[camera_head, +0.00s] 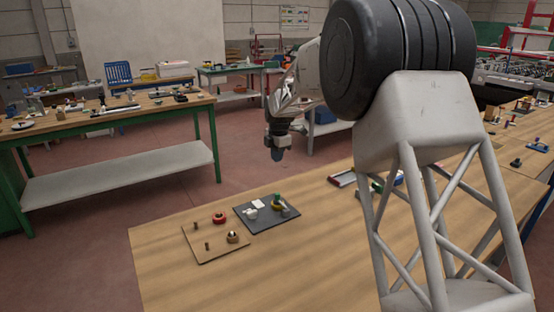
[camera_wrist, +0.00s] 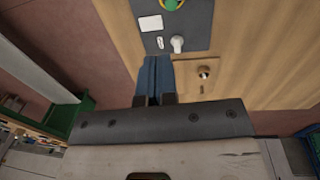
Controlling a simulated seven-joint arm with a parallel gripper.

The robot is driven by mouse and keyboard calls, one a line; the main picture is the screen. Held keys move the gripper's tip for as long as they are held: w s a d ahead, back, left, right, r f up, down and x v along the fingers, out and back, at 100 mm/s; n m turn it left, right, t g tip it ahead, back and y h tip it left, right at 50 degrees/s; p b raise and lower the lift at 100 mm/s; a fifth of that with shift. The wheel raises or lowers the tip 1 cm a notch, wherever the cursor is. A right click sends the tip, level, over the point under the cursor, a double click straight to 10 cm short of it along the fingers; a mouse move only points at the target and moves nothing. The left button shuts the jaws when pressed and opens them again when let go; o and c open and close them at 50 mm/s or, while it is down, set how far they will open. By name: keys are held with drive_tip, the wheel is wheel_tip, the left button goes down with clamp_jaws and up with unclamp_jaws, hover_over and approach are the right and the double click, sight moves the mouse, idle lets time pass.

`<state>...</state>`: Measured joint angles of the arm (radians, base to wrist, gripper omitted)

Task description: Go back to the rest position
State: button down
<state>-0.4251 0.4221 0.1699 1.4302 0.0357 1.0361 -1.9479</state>
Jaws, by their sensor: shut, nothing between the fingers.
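My gripper (camera_head: 277,153) hangs from my arm above the far edge of the wooden table, pointing down, with nothing held. In the wrist view the two blue fingers (camera_wrist: 155,75) lie side by side and touch, so it is shut. It is well above the table and apart from every object. My own arm links and lattice column cover much of the right side of the head view.
On the wooden table (camera_head: 300,265) lie a dark mat (camera_head: 243,215) with small white, green and yellow items, and a brown board (camera_head: 205,252) with a red ring (camera_head: 219,218) and a round piece (camera_head: 232,237). A second workbench (camera_head: 140,106) stands behind left.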

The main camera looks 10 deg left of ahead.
drive_tip(key=s+d+r+m, duration=0.4)
drive_tip(key=s+d, duration=0.4)
drive_tip(key=d, duration=0.1)
drive_tip(key=s+d+r+m+t, duration=0.1)
drive_tip(key=s+d+r+m, duration=0.4)
drive_tip(key=s+d, duration=0.3)
drive_tip(key=s+d+r+m, duration=0.4)
drive_tip(key=s+d, duration=0.4)
drive_tip(key=d, duration=0.1)
drive_tip(key=s+d+f+m, duration=0.2)
drive_tip(key=s+d+m, duration=0.2)
drive_tip(key=s, duration=0.7)
drive_tip(key=s+d+f+m, duration=0.2)
drive_tip(key=s+d+m, duration=0.3)
drive_tip(key=s, duration=0.6)
drive_tip(key=s+d+f+m, duration=0.3)
drive_tip(key=s+d+m, duration=0.2)
drive_tip(key=s, duration=0.7)
drive_tip(key=shift+d+t+h, duration=0.35)
drive_tip(key=shift+t+h, duration=0.05)
